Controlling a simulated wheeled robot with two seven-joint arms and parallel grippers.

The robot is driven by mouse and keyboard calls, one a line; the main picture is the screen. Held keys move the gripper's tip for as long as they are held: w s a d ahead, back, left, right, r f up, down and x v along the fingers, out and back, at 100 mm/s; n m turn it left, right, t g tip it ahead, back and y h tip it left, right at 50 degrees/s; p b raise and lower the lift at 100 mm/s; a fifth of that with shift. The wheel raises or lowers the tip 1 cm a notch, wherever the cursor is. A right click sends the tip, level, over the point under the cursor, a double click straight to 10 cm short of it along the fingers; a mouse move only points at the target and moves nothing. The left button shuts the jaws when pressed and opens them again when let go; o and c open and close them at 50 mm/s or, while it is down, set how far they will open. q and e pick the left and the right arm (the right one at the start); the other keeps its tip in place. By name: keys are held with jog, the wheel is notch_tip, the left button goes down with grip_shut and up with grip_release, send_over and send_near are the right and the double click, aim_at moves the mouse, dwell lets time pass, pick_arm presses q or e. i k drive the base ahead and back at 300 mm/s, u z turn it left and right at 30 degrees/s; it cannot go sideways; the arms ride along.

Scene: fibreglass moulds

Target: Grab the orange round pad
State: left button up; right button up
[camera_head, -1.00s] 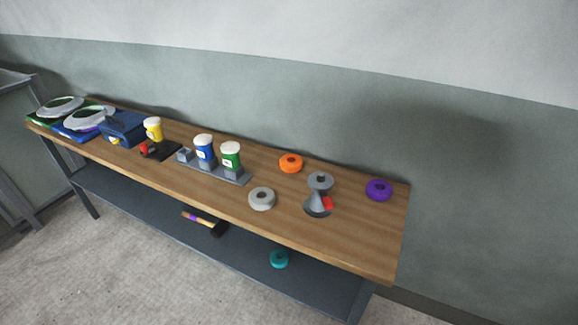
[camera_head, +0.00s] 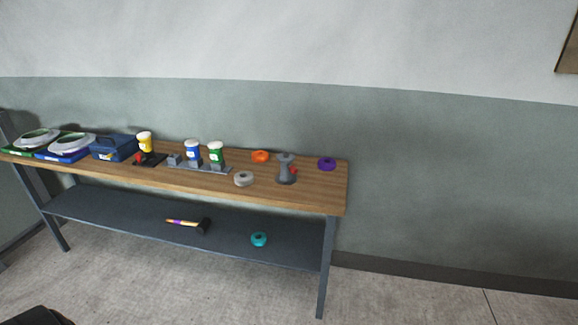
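The orange round pad (camera_head: 261,156) lies flat on the wooden top of the workbench (camera_head: 305,200), toward the back edge and right of the middle. It has a dark hole in its centre. A grey stand-like tool (camera_head: 286,168) with a red part stands just right of it and a little nearer. A grey round pad (camera_head: 243,179) lies in front of it, nearer the front edge. A purple round pad (camera_head: 327,164) lies at the bench's right end. Neither of my grippers shows in the head view.
Green (camera_head: 216,154), blue (camera_head: 192,151) and yellow (camera_head: 145,142) white-lidded containers stand left of the pad. A blue box (camera_head: 113,148) and trays with pale rings are farther left. The lower shelf (camera_head: 130,216) holds a hammer (camera_head: 188,225) and teal pad (camera_head: 259,239). Floor in front looks clear.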

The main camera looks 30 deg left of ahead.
aim_at(260, 157)
jog(key=z, duration=0.35)
jog(key=i, duration=0.85)
jog(key=z, duration=0.45)
jog(key=i, duration=1.55)
jog(key=u, duration=0.2)
